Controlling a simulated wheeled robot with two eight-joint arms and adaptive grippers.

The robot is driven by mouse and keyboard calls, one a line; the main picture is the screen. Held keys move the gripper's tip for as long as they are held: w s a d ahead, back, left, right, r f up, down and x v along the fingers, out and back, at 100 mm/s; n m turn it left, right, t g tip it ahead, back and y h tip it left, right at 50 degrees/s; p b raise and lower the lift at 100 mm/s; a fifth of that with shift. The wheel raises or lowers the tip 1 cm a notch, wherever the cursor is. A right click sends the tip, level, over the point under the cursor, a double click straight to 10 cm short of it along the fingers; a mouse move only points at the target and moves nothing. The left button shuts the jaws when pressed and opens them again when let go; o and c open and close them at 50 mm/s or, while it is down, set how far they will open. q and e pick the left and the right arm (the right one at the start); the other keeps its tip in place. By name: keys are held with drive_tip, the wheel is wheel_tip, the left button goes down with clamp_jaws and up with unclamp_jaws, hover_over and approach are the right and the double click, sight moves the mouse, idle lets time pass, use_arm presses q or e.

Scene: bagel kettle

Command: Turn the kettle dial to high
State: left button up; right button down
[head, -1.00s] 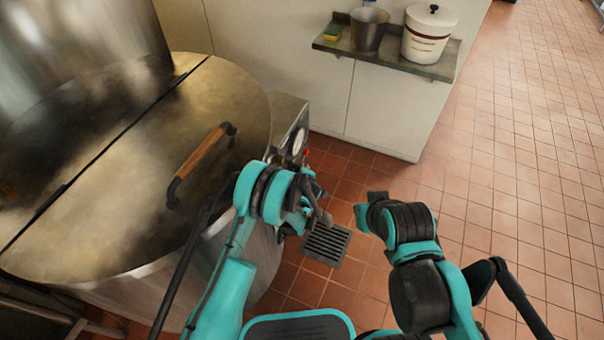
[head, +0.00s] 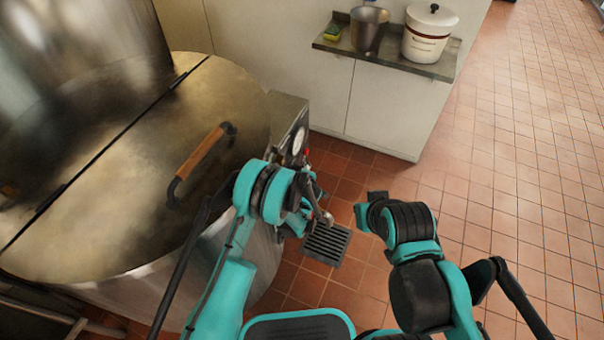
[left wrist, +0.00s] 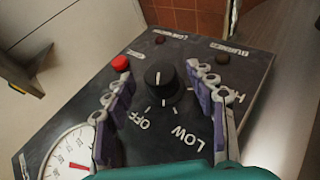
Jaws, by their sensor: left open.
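The kettle dial (left wrist: 161,80) is a black round knob with a white line, on the dark control panel (left wrist: 75,115). OFF, LOW and a partly covered high label (left wrist: 236,97) are printed around it. My left gripper (left wrist: 160,76) is open in the left wrist view, one finger on each side of the dial. I cannot tell whether either finger touches it. In the head view my left gripper (head: 318,212) is beside the kettle's control box (head: 290,118), and the dial is not seen there. My right gripper (head: 368,205) is to the right, apart from the box; its fingers are unclear.
The large steel kettle (head: 105,225) with a wooden lid handle (head: 200,158) fills the left. The panel has a red button (left wrist: 121,63) and a gauge (left wrist: 70,155). A floor drain (head: 327,244) lies below.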

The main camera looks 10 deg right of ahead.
use_arm(q)
drive_tip(key=v, duration=1.1)
